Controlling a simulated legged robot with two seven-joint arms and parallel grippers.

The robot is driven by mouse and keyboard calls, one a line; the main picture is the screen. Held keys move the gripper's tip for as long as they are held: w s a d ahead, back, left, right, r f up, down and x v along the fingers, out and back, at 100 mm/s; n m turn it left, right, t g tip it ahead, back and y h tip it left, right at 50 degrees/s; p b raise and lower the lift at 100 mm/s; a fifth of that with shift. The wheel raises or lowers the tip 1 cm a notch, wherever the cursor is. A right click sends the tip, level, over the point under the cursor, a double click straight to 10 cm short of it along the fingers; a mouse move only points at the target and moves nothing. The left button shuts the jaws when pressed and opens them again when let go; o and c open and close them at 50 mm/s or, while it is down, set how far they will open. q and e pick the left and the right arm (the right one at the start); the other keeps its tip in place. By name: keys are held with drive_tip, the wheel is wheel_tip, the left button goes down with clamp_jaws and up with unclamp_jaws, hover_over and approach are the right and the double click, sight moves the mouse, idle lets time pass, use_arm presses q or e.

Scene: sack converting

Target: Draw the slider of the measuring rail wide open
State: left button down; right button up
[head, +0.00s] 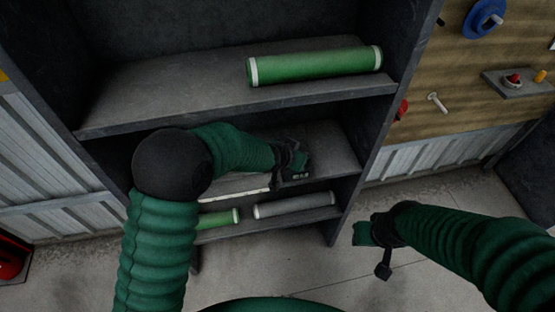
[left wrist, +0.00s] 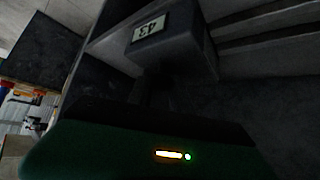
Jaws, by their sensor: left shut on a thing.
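The measuring rail (head: 235,187) is a pale strip on the middle shelf, partly hidden behind my left arm. Its slider (head: 299,174) is a small dark block at the right part of that shelf. My left gripper (head: 284,165) is shut on the slider. In the left wrist view, the slider appears as a dark box (left wrist: 185,58) with a small pale display showing upside-down digits. The jaws there are too dark to make out. My right gripper (head: 373,250) is apart from the shelf, over the floor at right; its fingers look spread, with nothing between them.
The dark shelf unit (head: 235,108) holds a green roll (head: 315,66) on its top board. A grey roll (head: 294,205) and another green roll (head: 218,218) lie on the bottom board. The right upright (head: 372,150) stands close beside my left gripper.

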use_arm(q)
drive_tip(key=shift+w+d+f, duration=0.15)
drive_tip(key=shift+d+f, duration=0.05)
drive_tip(key=shift+d, duration=0.75)
drive_tip(key=shift+d+r, duration=0.1)
drive_tip(key=shift+r, duration=0.05)
drive_tip(key=c, duration=1.4)
unclamp_jaws()
drive_tip(key=shift+o, duration=1.3)
drive_tip(key=shift+w+d, duration=0.1)
drive_tip(key=shift+d, duration=0.1)
